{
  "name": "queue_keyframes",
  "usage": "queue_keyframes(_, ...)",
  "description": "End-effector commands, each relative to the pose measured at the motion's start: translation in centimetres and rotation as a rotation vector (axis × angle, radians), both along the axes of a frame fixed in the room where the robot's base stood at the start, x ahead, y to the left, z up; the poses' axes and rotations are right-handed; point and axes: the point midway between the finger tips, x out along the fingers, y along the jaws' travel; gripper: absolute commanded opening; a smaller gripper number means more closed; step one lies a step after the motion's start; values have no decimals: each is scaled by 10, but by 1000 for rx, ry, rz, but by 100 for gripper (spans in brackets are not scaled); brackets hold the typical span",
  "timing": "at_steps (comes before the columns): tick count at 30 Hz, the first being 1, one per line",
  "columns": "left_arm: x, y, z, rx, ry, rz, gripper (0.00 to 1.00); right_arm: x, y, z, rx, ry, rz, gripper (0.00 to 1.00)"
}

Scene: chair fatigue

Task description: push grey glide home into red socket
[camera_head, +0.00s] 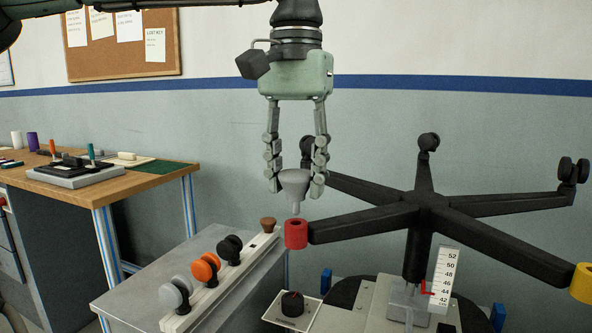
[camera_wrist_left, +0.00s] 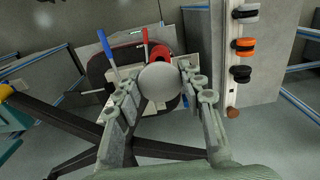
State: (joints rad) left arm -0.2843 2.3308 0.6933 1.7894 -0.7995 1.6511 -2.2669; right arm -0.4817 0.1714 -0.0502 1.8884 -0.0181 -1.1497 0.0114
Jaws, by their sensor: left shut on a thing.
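The grey glide (camera_head: 294,183) is a cone-topped piece with a narrow stem pointing down. My left gripper (camera_head: 295,186) is shut on it and holds it upright above the red socket (camera_head: 296,236). The socket is at the end of one black leg of the chair base (camera_head: 420,205). The stem tip appears at or just over the socket's opening; I cannot tell whether it has entered. In the left wrist view, the glide's round grey top (camera_wrist_left: 160,82) sits between the fingers and partly hides the red socket (camera_wrist_left: 160,55). My right gripper is not in view.
A rack (camera_head: 215,295) with grey, orange and black casters and a brown piece stands on a grey cabinet at the left. Another leg ends in a yellow socket (camera_head: 583,283). A height scale (camera_head: 444,278) stands by the column. A workbench (camera_head: 110,185) is farther left.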

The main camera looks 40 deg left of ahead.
Motion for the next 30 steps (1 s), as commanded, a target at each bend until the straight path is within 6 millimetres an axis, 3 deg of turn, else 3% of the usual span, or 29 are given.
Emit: queue_keyframes(30,0,0,-21,0,0,1,14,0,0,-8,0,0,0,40)
